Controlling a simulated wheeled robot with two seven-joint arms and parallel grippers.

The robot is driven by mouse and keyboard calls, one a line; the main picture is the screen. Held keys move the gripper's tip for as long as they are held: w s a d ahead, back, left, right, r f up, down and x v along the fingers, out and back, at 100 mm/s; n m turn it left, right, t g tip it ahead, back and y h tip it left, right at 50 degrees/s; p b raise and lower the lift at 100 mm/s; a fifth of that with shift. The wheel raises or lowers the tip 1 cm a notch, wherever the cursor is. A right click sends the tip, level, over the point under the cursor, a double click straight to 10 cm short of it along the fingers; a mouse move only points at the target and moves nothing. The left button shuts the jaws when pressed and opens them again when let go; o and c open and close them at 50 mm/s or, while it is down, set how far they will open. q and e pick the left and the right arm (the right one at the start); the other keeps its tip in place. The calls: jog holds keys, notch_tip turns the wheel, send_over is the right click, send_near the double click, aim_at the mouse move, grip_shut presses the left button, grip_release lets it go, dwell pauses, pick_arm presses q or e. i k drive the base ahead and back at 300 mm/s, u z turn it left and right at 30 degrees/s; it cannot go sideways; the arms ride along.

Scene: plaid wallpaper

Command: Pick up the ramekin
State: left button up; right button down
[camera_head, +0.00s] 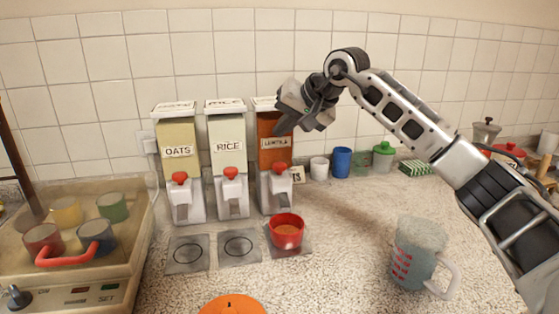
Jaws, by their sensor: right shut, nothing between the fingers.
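The ramekin looks to be the small red round dish (286,233) on a dark square pad under the lentils dispenser (275,160). It stands upright, and something orange-brown shows inside it. My right gripper (288,124) is shut and empty, high up in front of the top of the lentils dispenser. It is well above the red dish and apart from it. Whether it touches the dispenser I cannot tell. My left gripper is not in view.
Rice (228,150) and oats (178,160) dispensers stand left of the lentils one. A clear-lidded machine (80,265) with coloured cups fills the left. A measuring jug (415,255) stands at right front. An orange lid-like thing (232,305) lies at the front edge.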

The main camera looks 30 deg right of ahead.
aim_at(286, 229)
jog(key=k, duration=1)
